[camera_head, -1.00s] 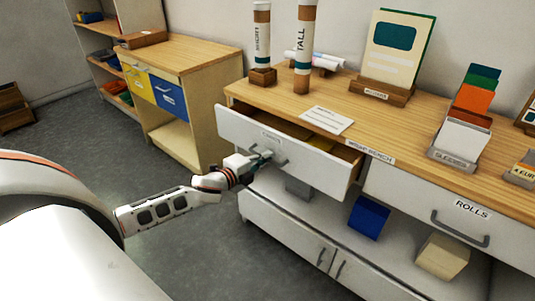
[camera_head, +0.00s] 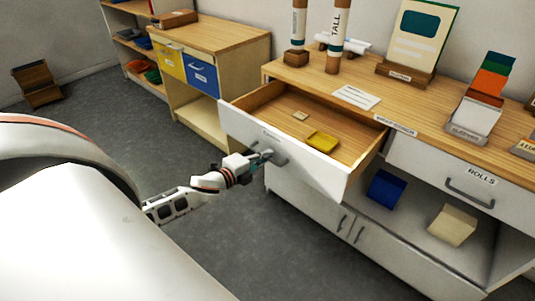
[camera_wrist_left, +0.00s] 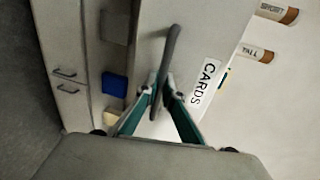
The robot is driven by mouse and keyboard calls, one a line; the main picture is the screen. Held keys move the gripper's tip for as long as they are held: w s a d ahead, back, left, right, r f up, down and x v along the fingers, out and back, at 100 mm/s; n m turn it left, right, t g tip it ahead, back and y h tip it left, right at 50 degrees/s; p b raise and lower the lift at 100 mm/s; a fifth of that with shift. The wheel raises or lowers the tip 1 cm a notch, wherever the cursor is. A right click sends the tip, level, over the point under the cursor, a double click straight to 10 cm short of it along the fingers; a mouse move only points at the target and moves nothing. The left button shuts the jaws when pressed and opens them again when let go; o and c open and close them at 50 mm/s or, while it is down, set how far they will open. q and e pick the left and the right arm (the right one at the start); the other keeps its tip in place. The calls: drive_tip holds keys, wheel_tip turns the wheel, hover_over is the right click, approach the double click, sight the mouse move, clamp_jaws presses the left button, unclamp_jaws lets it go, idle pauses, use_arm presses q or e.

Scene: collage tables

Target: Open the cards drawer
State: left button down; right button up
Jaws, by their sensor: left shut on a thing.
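The cards drawer (camera_head: 300,165) is pulled well out of the wooden-topped bench in the head view. Inside it lie a yellow tray (camera_head: 322,142) and a small pale piece (camera_head: 300,116). My left gripper (camera_head: 262,158) is at the drawer's front, shut on its grey handle (camera_head: 280,158). In the left wrist view the handle (camera_wrist_left: 174,50) runs between my left gripper's fingertips (camera_wrist_left: 160,90), beside the "CARDS" label (camera_wrist_left: 206,82). My right gripper is not in view.
A closed drawer labelled "ROLLS" (camera_head: 470,190) is to the right. A blue box (camera_head: 386,188) and a cream box (camera_head: 452,225) stand on the shelf below. Tubes, including one marked "TALL" (camera_head: 336,40), stand on the bench top. Grey floor (camera_head: 200,250) is free in front.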

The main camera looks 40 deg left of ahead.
use_arm(q)
drive_tip(key=shift+s, duration=0.15)
drive_tip(key=c, duration=2.2)
unclamp_jaws()
drive_tip(key=v, duration=1.2)
drive_tip(key=s+d+f+n+g, duration=0.1)
drive_tip(key=s+d+f+n, duration=0.3)
drive_tip(key=d, duration=0.4)
drive_tip(key=s+d+f+n+g+h, duration=0.1)
drive_tip(key=s+d+f+n+g, duration=0.1)
drive_tip(key=s+d+f+n, duration=0.3)
drive_tip(key=s+d+f+n+g, duration=0.2)
drive_tip(key=s+d+f+n, duration=0.2)
drive_tip(key=d+f, duration=0.5)
drive_tip(key=shift+s+d+f+n+h, duration=0.1)
drive_tip(key=shift+s+d+n+h, duration=0.05)
drive_tip(key=shift+d+n, duration=0.35)
drive_tip(key=shift+s+d+n+h, duration=0.15)
drive_tip(key=shift+d+n, duration=0.15)
drive_tip(key=shift+d, duration=0.35)
